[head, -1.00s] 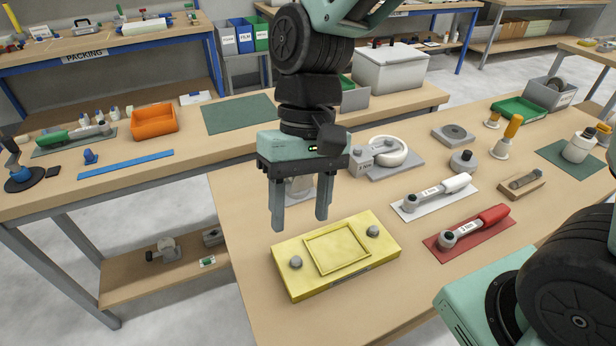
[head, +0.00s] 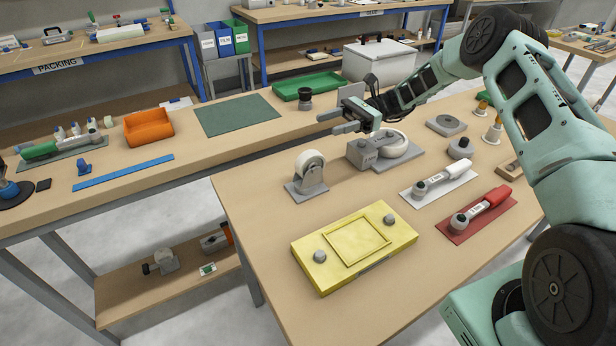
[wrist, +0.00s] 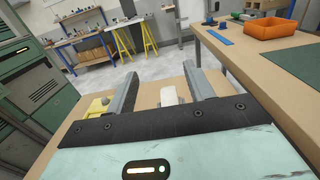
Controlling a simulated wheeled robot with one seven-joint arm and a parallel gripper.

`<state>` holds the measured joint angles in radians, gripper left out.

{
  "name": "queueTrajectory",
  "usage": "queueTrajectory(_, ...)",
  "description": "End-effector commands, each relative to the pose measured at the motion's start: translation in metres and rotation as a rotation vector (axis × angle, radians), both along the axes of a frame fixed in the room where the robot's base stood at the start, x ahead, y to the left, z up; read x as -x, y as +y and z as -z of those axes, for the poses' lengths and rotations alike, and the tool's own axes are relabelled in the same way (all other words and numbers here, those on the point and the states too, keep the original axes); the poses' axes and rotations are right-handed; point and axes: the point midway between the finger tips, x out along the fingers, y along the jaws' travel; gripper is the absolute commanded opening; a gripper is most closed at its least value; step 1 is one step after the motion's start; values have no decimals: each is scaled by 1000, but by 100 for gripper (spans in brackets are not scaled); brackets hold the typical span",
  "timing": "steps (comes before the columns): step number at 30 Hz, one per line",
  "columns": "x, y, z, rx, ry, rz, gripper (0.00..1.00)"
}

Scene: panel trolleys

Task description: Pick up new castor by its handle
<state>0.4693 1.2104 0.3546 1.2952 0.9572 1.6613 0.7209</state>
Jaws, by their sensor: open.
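A castor (head: 309,176) with a white wheel and grey bracket stands upright on the near bench, behind the yellow block. A second grey piece with a white wheel or ring (head: 392,146) lies on a grey plate to its right. I cannot tell from markings which is the new castor, and no separate handle is clear on the upright one. My gripper (head: 335,122) is open and empty, above and behind the upright castor, fingers pointing left. In the wrist view a white wheel (wrist: 169,96), seemingly the upright castor's, shows between and beyond the open fingers (wrist: 160,70).
A yellow block (head: 352,246) with two grey knobs lies at the front. White-handled (head: 437,181) and red-handled (head: 482,209) tools lie on mats to the right. The back bench holds an orange bin (head: 148,128), a green mat (head: 237,115) and a green tray (head: 306,86).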

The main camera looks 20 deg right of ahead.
Motion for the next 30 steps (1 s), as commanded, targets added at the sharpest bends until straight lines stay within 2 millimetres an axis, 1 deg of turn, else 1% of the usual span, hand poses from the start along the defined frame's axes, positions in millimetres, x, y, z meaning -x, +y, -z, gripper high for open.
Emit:
queueTrajectory(5,0,0,31,-2,5,0,53)
queueTrajectory(9,0,1,61,-1,4,-1,53)
queueTrajectory(12,1,1,78,-1,2,-3,53)
queueTrajectory(13,2,8,72,-1,1,-5,53)
queueTrajectory(16,4,20,73,-1,0,-4,53)
queueTrajectory(23,7,31,74,1,1,-3,53)
queueTrajectory(26,9,43,72,-1,1,-4,53)
queueTrajectory(30,14,64,72,-1,2,-5,53)
